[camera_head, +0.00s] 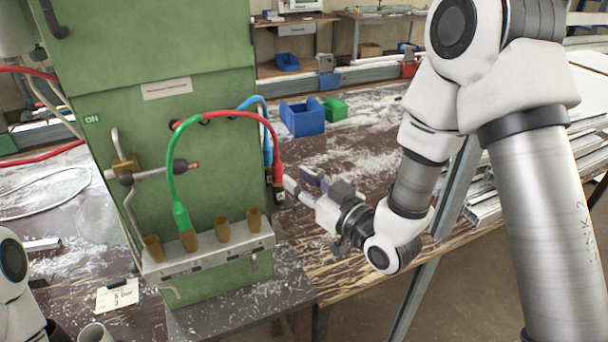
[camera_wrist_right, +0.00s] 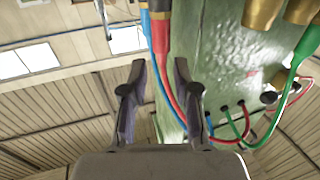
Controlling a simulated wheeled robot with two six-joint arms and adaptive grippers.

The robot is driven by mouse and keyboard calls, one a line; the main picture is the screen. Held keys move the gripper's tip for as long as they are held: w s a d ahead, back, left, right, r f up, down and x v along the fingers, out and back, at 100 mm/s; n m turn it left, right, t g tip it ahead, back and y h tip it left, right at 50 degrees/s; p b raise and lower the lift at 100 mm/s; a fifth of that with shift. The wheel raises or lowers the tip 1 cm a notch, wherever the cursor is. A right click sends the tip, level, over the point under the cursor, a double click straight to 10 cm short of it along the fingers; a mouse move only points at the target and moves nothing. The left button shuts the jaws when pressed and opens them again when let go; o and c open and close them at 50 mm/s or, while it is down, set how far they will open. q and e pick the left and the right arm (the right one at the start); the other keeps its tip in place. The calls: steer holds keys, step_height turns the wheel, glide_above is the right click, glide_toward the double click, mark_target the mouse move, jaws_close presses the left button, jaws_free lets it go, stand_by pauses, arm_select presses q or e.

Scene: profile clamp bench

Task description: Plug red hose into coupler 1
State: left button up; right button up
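The red hose (camera_head: 277,155) arches out of the green machine, and its red end with a dark tip hangs at the machine's right edge. In the right wrist view the red hose (camera_wrist_right: 161,40) hangs beside the blue hose (camera_wrist_right: 146,25), beyond the fingertips. My right gripper (camera_head: 297,184) is just right of the red end; its fingers stand apart with nothing gripped between them (camera_wrist_right: 159,72). Several brass couplers (camera_head: 222,229) stand in a row on a grey rail; their numbers are not readable. The green hose (camera_head: 181,214) sits in the second from the left. My left gripper is out of view.
The green machine (camera_head: 200,65) stands left of my right gripper, with a brass valve and pipe (camera_head: 125,168) on its front. Blue (camera_head: 303,118) and green (camera_head: 335,109) bins stand behind on the bench. Metal profiles lie at right.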

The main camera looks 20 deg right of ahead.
mark_target(279, 163)
steer(key=p+x, duration=0.2)
steer(key=x, duration=0.4)
steer(key=shift+w+a, duration=0.15)
steer(key=shift+a, duration=0.15)
steer(key=shift+w+a+f+p, duration=0.1)
steer(key=shift+w+a+p, duration=0.05)
steer(key=shift+w+p, duration=0.2)
steer(key=shift+w+f, duration=0.15)
jaws_close()
steer(key=shift+r+p, duration=0.35)
steer(key=shift+r, duration=0.3)
steer(key=shift+r+p, duration=0.95)
steer(key=shift+r, duration=0.55)
steer(key=shift+f, duration=0.15)
